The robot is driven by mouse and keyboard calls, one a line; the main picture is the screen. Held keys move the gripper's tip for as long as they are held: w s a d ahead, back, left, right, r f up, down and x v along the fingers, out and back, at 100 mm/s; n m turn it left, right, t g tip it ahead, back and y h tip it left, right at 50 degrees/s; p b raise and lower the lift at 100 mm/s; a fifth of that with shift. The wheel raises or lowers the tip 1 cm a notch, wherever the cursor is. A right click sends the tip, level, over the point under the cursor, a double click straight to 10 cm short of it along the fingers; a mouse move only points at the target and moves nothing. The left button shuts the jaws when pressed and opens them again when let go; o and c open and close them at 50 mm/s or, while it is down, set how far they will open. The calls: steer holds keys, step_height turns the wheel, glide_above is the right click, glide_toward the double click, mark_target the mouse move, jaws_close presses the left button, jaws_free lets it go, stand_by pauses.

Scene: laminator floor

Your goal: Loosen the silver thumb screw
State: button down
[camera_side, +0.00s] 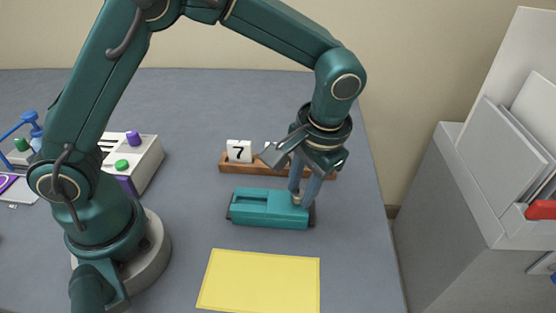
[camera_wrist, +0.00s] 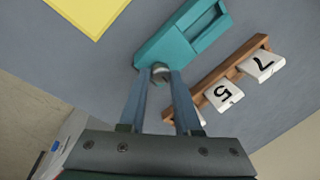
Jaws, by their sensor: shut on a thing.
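The silver thumb screw (camera_wrist: 160,70) shows as a small round grey head at the near end of the teal block (camera_wrist: 195,30) in the wrist view. My gripper (camera_wrist: 159,77) is shut on the screw, one blue-grey finger on each side. In the side view the teal block (camera_side: 258,208) lies on the grey table, and my gripper (camera_side: 299,201) points down onto its right end. There the fingers largely hide the screw.
Just behind the block a wooden rail (camera_side: 229,166) holds white number tiles, one marked 7 (camera_side: 239,151). A yellow sheet (camera_side: 260,282) lies in front. A white box with coloured knobs (camera_side: 143,160) stands left. The table's right edge is close.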

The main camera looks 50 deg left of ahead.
steer(key=shift+n, duration=0.4)
steer(key=c, duration=0.6)
jaws_free()
steer(key=shift+r, duration=0.1)
steer(key=shift+v, duration=2.5)
